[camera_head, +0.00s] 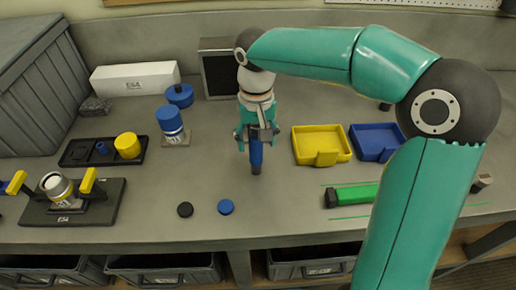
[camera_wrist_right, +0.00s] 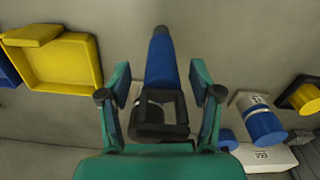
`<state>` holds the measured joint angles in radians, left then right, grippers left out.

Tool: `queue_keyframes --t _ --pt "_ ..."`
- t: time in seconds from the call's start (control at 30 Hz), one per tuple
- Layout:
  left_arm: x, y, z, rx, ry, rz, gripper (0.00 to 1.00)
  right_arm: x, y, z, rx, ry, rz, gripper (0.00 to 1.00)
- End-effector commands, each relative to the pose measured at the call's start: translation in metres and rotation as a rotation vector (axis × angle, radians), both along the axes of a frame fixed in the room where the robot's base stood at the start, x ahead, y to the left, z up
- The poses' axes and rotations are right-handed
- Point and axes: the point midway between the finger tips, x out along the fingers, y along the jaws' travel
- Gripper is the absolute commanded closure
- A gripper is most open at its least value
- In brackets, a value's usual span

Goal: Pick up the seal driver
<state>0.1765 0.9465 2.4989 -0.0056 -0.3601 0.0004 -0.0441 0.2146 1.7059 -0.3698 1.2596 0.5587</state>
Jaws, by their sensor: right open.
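A blue tool with a dark end, which looks like the seal driver (camera_head: 256,157), is upright directly below my right gripper (camera_head: 257,133) in the head view. In the right wrist view the blue tool (camera_wrist_right: 161,62) extends away between the two fingers of my right gripper (camera_wrist_right: 160,88). The fingers are open, with a gap visible on each side of it. The gripper hides its upper part in the head view. My left gripper is not in view.
A yellow tray (camera_head: 313,137) and a blue tray (camera_head: 372,130) are to the right. A green block with a dark end (camera_head: 355,194) lies nearer. A black disc (camera_head: 185,210) and a blue disc (camera_head: 226,207) lie in front. A dark fixture (camera_head: 93,214) is at left.

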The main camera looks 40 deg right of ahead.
Motion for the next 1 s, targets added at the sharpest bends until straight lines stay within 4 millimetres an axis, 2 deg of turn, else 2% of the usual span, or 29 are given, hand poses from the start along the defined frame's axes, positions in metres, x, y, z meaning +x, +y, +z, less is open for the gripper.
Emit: queue_keyframes --t 0.1,0.33,0.7,0.73,1.0 --pt "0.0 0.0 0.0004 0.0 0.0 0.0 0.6 -0.0001 0.0001 -0.0092 -0.001 0.001 0.0 0.36" --pt "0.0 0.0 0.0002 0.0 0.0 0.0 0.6 0.0005 0.0007 -0.0102 0.001 -0.001 0.001 0.36" --pt "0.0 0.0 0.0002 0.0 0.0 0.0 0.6 0.0007 0.0011 -0.0099 0.0 0.0 0.002 0.98" --pt "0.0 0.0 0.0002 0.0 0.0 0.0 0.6 0.0007 0.0011 -0.0099 0.0 0.0 0.002 1.0" --pt "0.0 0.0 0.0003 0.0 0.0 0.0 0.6 0.0008 0.0012 -0.009 0.001 -0.001 0.002 1.0"
